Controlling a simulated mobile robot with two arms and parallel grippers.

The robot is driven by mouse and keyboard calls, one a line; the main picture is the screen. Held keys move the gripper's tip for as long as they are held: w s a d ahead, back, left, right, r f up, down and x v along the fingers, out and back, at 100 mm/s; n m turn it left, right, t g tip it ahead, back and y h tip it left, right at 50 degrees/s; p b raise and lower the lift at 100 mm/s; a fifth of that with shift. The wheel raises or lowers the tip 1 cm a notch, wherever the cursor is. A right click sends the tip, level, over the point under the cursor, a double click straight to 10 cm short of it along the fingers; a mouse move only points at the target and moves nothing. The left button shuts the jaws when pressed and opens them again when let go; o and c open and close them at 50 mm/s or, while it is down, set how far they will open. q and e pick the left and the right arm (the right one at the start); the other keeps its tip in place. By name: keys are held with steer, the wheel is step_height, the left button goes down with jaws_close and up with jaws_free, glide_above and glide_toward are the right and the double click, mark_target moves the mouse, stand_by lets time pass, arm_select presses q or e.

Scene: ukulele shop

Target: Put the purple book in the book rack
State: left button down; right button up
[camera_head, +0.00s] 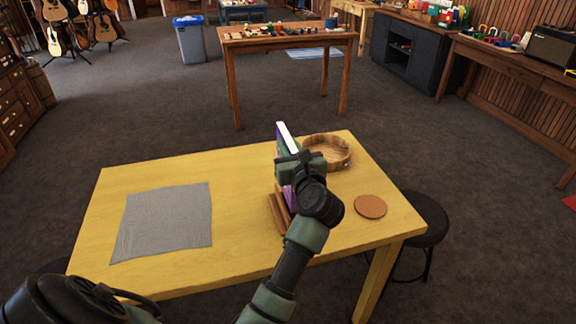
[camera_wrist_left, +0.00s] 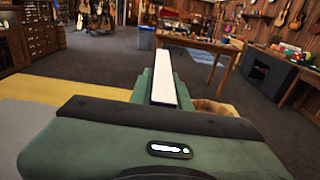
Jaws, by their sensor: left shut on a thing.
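My left gripper (camera_head: 298,163) is shut on the purple book (camera_head: 288,196) above the yellow table. The book stands upright, with white page edges on top and green and purple on its sides. In the left wrist view, its white page edge (camera_wrist_left: 164,86) rises beyond the gripper, with green beside it. The wooden book rack (camera_head: 277,214) is on the table directly below and beside the book, largely hidden by my gripper and arm. I cannot tell whether the book's lower edge touches the rack. My right gripper is not in view.
On the yellow table (camera_head: 240,168), a round wooden tray (camera_head: 345,160) stands just right of the book, and a brown coaster (camera_head: 370,206) lies nearer. A grey cloth (camera_head: 165,220) lies at left. A black stool (camera_head: 428,218) stands at the table's right side.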

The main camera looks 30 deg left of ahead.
arm_select(q)
step_height(320, 180, down, 6)
stand_by(0.4)
steer(key=shift+f, duration=0.1)
steer(key=c, duration=1.3)
jaws_free()
steer(key=shift+c, duration=0.2)
steer(key=v, duration=0.7)
steer(key=shift+s+d, duration=0.15)
steer(key=shift+s, duration=0.05)
